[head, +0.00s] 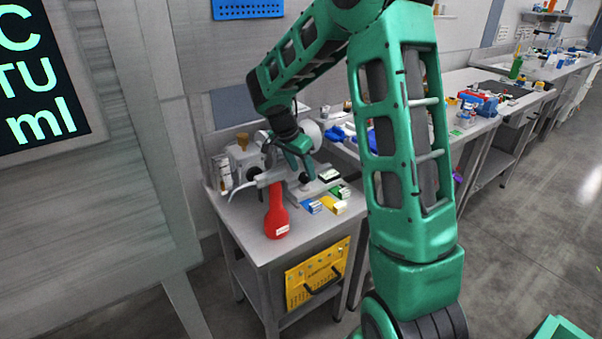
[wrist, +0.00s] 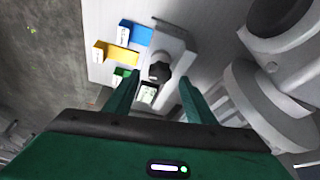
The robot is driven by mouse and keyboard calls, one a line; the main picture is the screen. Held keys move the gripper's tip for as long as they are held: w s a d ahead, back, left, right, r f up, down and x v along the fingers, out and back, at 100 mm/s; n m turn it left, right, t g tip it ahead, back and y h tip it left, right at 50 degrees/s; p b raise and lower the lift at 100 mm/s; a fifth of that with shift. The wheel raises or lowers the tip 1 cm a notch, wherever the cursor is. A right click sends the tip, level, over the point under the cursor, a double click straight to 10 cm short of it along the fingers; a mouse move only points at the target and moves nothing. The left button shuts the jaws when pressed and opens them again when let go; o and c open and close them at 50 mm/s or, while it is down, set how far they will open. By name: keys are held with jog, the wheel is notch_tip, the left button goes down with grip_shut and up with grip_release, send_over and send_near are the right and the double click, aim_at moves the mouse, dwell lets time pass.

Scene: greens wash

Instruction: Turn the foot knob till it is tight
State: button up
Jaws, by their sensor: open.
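The foot knob (wrist: 160,71) is a black, lobed knob on a pale grey foot block (wrist: 172,45) in the wrist view. It also shows small and dark in the head view (head: 305,179). My gripper (wrist: 158,77) is open, with one green finger on each side of the knob in the picture. I see gaps between the fingers and the knob, and cannot tell the height between them. In the head view my gripper (head: 299,158) points down over the grey device on the small bench (head: 262,250).
Blue (wrist: 137,33), yellow (wrist: 118,53) and green (wrist: 122,75) blocks lie beside the foot. A large grey round housing (wrist: 280,75) stands close right of my fingers. A yellow panel (head: 316,275) hangs on the bench front.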

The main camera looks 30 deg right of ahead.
jog(key=shift+x, duration=0.9)
jog(key=c, duration=1)
jog(key=shift+c, duration=0.2)
jog(key=shift+r+n, duration=0.1)
jog(key=shift+n, duration=0.2)
